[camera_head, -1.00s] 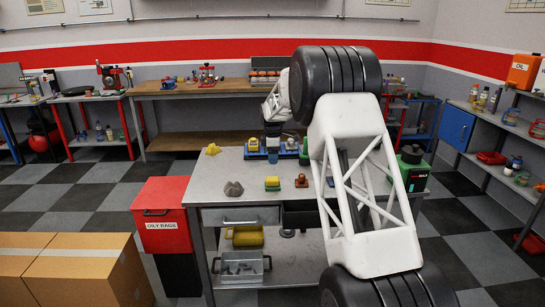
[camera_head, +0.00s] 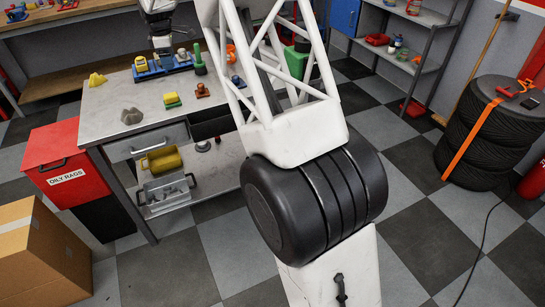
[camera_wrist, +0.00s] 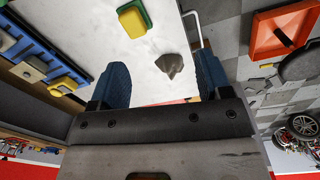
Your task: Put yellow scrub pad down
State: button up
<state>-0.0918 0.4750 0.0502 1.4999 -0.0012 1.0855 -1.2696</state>
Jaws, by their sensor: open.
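The yellow scrub pad (camera_head: 172,98), with a green layer, lies on the grey bench top (camera_head: 112,112) in the head view, touching nothing else. It also shows in the wrist view (camera_wrist: 132,20), near the top edge. My gripper (camera_wrist: 162,82) is open, its two blue fingers apart with only bench top and a grey lump seen between and beyond them. In the head view my gripper (camera_head: 163,50) hangs over the back of the bench, behind the pad; its fingertips are hard to make out there.
A grey lump (camera_head: 131,116), a yellow wedge (camera_head: 97,79) and a red-brown piece (camera_head: 202,90) stand on the bench. A blue tray (camera_head: 158,72) with blocks and a green bottle (camera_head: 199,62) are at the back. Bare bench top surrounds the pad.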

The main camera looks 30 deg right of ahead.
jog(key=s+d+r+m, duration=0.2)
jog(key=s+r+m, duration=0.15)
jog(key=s, duration=0.75)
jog(key=s+d+r+m+t, duration=0.15)
jog(key=s+r, duration=0.35)
jog(key=s, duration=0.5)
jog(key=s+d+r+m, duration=0.3)
jog(key=s+r, duration=0.1)
jog(key=s, duration=0.7)
jog(key=s+d+f+m, duration=0.1)
jog(key=s+f+m, duration=0.1)
jog(key=s, duration=0.9)
jog(key=s+f+m, duration=0.2)
jog(key=s+m, duration=0.1)
jog(key=s, duration=0.8)
jog(key=s+d+f+m, duration=0.1)
jog(key=s+f+m, duration=0.1)
jog(key=s, duration=0.9)
jog(key=shift+s+d+f+m+t, duration=0.3)
jog(key=shift+f+m+t, duration=0.1)
jog(key=shift+f, duration=0.15)
jog(key=shift+o, duration=0.4)
jog(key=shift+w+r, duration=0.1)
jog(key=shift+w, duration=0.1)
